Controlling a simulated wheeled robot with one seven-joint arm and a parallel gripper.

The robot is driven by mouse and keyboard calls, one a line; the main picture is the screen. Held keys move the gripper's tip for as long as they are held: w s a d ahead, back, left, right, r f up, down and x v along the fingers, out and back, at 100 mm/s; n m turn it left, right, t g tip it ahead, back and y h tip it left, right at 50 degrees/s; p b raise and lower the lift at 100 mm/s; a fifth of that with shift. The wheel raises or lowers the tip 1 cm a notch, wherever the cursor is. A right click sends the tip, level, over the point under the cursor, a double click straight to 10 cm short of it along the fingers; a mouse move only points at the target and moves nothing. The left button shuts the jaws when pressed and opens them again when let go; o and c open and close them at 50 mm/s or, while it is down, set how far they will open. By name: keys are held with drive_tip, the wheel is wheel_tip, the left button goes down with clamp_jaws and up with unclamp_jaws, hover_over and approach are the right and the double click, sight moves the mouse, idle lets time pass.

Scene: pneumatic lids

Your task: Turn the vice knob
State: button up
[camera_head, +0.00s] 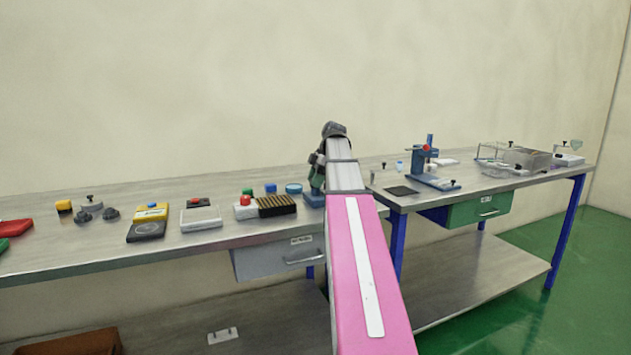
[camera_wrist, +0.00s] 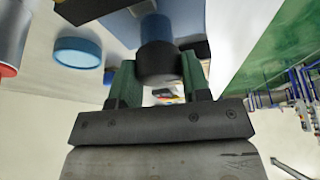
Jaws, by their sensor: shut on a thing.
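The vice knob (camera_wrist: 157,64), a dark round cap on a blue shaft, sits between the green fingers of my gripper (camera_wrist: 158,72) in the wrist view. My gripper is shut on it. The blue vice body (camera_wrist: 205,25) lies behind the knob. In the head view, the blue vice (camera_head: 314,200) stands on the bench near the right end of the left table, partly hidden by my arm. My gripper (camera_head: 317,176) is above it, and the knob cannot be made out there.
A blue round disc (camera_head: 293,188) stands left of the vice and also shows in the wrist view (camera_wrist: 78,52). A slotted dark box (camera_head: 277,206) and a red-buttoned device (camera_head: 245,207) are farther left. A second bench (camera_head: 470,200) bears a blue press (camera_head: 429,160).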

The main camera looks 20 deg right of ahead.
drive_tip(key=m+t, duration=0.1)
drive_tip(key=m, duration=0.3)
drive_tip(key=shift+s+t+h, duration=0.1)
drive_tip(key=shift+t+h, duration=0.2)
drive_tip(key=shift+t, duration=0.1)
drive_tip(key=m+t+h, duration=0.1)
drive_tip(key=m, duration=0.4)
drive_tip(key=m+t+h, duration=0.1)
drive_tip(key=m, duration=0.3)
drive_tip(key=shift+m+h, duration=0.3)
drive_tip(key=shift+h, duration=0.1)
drive_tip(key=m+h, duration=0.1)
drive_tip(key=m, duration=0.3)
drive_tip(key=shift+h, duration=0.3)
drive_tip(key=m+h, duration=0.1)
drive_tip(key=m, duration=0.4)
drive_tip(key=shift+h, duration=0.4)
drive_tip(key=m+g+h, duration=0.1)
drive_tip(key=m, duration=0.3)
drive_tip(key=shift+m, duration=0.3)
drive_tip(key=m+g+h, duration=0.1)
drive_tip(key=m+g, duration=0.1)
drive_tip(key=m, duration=0.2)
drive_tip(key=shift+m+g, duration=0.8)
drive_tip(key=shift+m, duration=1.4)
